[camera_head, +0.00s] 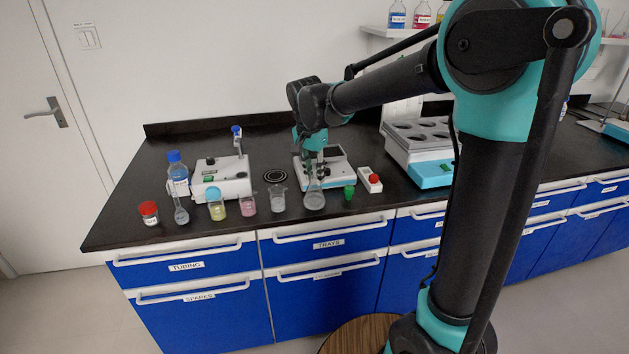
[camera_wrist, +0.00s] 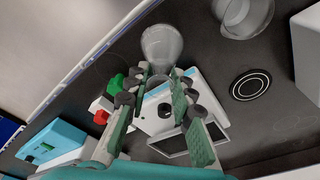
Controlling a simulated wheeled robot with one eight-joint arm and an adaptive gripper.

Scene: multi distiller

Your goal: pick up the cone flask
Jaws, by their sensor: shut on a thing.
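The cone flask (camera_head: 314,199) is clear glass with a greyish content. It is upright near the front edge of the black bench, in front of a white-and-teal device. My gripper (camera_head: 314,165) reaches down from above with its fingers at the flask's narrow neck. In the wrist view, the flask's round body (camera_wrist: 161,44) lies just beyond the fingertips, and my gripper (camera_wrist: 160,80) is shut on its neck. The fingers partly hide the neck. I cannot tell whether the flask's base touches the bench.
A clear beaker (camera_head: 278,199) stands close on the left, with other beakers and bottles beyond it. A green-capped item (camera_head: 349,192) and a box with a red button (camera_head: 370,180) stand on the right. The device (camera_head: 337,172) is close behind. A white-and-teal bath (camera_head: 419,158) is farther right.

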